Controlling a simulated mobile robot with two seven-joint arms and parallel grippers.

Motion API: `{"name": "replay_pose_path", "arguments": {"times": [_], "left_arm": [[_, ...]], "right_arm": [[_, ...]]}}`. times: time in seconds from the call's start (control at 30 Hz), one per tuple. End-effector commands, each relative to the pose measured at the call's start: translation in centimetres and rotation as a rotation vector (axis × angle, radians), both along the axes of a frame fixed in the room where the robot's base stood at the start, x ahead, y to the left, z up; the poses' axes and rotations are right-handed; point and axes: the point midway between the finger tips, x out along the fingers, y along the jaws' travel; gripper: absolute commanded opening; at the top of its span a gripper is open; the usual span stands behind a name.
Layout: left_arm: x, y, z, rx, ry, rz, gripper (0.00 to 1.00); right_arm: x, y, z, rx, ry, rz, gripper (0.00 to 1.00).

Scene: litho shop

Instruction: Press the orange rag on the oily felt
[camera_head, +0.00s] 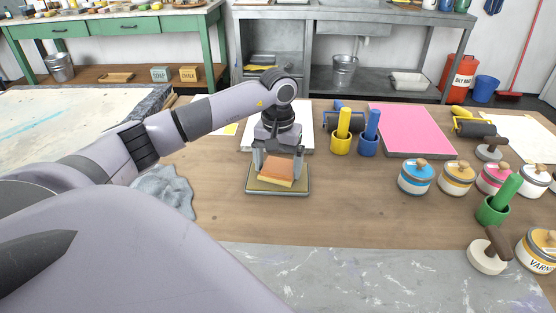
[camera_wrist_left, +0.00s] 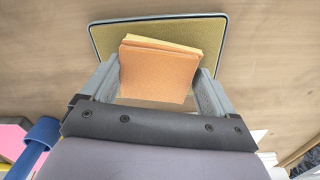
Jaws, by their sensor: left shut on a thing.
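The orange rag (camera_head: 277,168) is a folded block with a yellowish lower edge. My left gripper (camera_head: 278,170) is shut on it, one finger on each side. The oily felt (camera_head: 262,188) is an olive pad in a grey-rimmed tray on the wooden table, right below the rag. In the left wrist view the rag (camera_wrist_left: 158,70) sits between the fingers and covers part of the felt (camera_wrist_left: 205,32). The rag looks slightly tilted; I cannot tell whether its underside touches the felt. My right gripper is not in view.
A crumpled grey-blue cloth (camera_head: 165,190) lies left of the tray. Yellow (camera_head: 342,135) and blue (camera_head: 369,138) holders, a pink slab (camera_head: 412,130) and several lidded jars (camera_head: 416,178) stand to the right. A grey stone slab (camera_head: 390,275) lies in front. The wood right of the tray is clear.

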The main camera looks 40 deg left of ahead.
Motion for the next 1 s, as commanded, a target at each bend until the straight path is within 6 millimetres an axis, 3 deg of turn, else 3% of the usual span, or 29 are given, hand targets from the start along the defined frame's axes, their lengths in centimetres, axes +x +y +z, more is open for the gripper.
{"name": "replay_pose_path", "arguments": {"times": [0.7,1.0], "left_arm": [[0.1,0.0,6.3,0.0,-0.004,0.0,0.54],[0.0,0.0,6.8,-0.001,-0.003,0.0,0.54]], "right_arm": [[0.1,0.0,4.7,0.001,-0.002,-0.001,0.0],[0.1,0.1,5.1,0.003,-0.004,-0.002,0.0]]}}
